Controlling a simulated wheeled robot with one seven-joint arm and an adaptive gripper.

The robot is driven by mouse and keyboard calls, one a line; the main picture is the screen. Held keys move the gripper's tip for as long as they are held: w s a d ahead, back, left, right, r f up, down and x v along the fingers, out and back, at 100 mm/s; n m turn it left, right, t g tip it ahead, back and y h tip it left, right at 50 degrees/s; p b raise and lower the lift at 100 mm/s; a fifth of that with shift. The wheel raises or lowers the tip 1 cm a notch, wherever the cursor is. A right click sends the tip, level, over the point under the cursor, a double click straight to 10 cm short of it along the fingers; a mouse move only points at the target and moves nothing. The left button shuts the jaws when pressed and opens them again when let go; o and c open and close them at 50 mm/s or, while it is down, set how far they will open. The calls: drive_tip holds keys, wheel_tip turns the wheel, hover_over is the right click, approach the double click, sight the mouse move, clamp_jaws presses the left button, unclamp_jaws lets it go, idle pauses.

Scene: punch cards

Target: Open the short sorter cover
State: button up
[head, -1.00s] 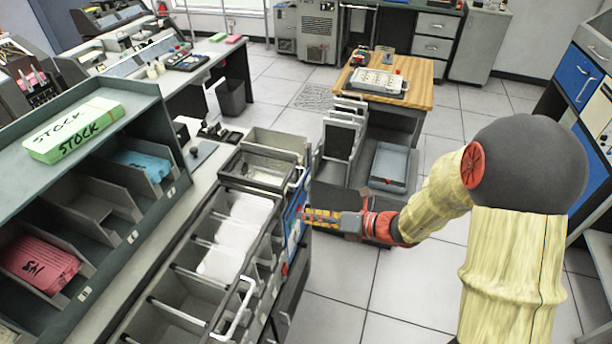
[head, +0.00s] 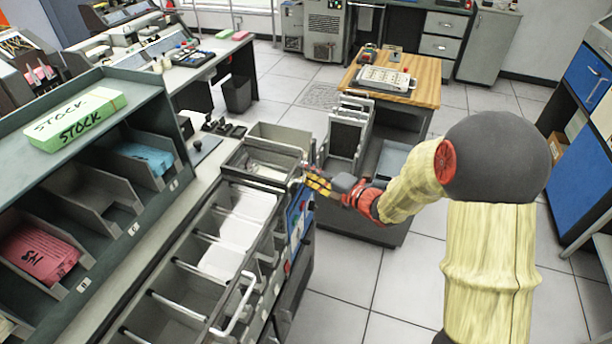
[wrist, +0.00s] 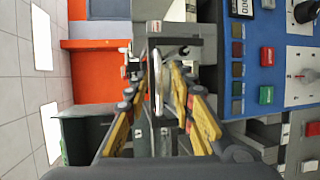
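The sorter is the long grey machine with a row of open-looking bins. Its short cover (head: 262,168) is the glassy framed panel at the far end and looks closed. A small metal handle (head: 305,172) shows at the cover's right edge. My gripper (head: 314,182) is beside that handle, pointing left at the sorter. In the wrist view, my gripper (wrist: 159,85) has its yellow-padded fingers apart, with a shiny metal handle bar (wrist: 157,70) between them. I cannot tell whether either finger touches the bar.
A longer cover with a handle (head: 238,308) lies over the nearer bins. A blue control panel (wrist: 258,60) sits close to my gripper on the sorter's end. A green shelf (head: 95,95) with card stacks stands left. A wood-topped table (head: 428,95) stands behind. Floor at right is clear.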

drive_tip(key=shift+w+a, duration=0.3)
drive_tip(key=shift+a, duration=0.05)
drive_tip(key=shift+c, duration=0.3)
clamp_jaws()
idle(0.5)
